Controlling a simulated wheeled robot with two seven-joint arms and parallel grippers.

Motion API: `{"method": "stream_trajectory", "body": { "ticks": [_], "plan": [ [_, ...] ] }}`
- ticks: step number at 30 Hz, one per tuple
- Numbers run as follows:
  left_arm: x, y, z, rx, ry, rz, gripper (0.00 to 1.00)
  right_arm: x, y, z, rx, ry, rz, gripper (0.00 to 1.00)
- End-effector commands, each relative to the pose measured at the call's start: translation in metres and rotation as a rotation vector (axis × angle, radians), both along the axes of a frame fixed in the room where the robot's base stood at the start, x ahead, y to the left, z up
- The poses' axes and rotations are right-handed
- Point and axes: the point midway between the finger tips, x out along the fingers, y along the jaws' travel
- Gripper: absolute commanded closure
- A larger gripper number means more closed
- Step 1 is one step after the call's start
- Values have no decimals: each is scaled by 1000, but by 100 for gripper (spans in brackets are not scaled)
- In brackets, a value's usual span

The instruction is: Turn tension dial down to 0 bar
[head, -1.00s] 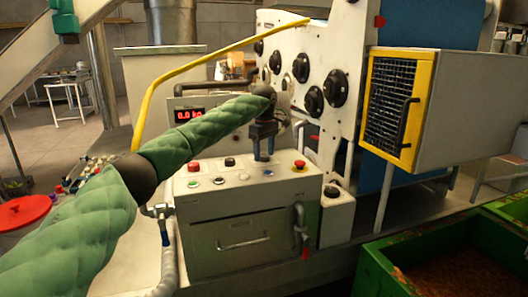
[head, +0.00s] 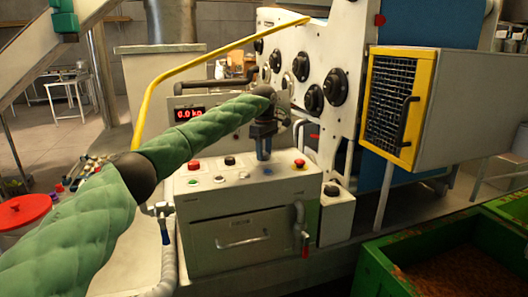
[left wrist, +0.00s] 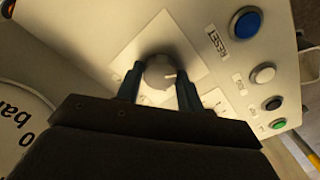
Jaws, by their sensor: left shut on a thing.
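The tension dial (left wrist: 158,72) is a round grey-white knob with a pale mark on its rim, on a light square plate of the control box. My left gripper (left wrist: 160,85) has its two dark fingers on either side of the dial and is shut on it. In the head view my left gripper (head: 264,150) points down at the top of the white control box (head: 240,185), and the dial is hidden behind it. A red display (head: 189,113) reads about 0.0, with a unit too small to read surely. My right gripper is not in view.
The box top carries red (head: 194,165) and black (head: 229,161) buttons near the dial. A blue button (left wrist: 247,22) beside a RESET label shows in the left wrist view. A yellow rail (head: 200,60) and a yellow-framed mesh guard (head: 392,105) stand nearby. A green bin (head: 375,270) is front right.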

Motion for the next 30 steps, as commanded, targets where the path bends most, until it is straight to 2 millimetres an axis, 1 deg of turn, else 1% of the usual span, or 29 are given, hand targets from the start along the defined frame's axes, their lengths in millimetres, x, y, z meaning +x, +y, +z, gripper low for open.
{"method": "stream_trajectory", "body": {
  "ticks": [8, 20, 30],
  "plan": [
    [1, 1, 1, 1, -3, 206, 85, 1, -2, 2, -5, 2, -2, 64],
    [1, 1, 1, 0, -3, 587, 85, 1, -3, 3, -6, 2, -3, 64],
    [1, 1, 1, 0, -3, 910, 85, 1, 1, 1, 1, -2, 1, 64]
  ]
}}
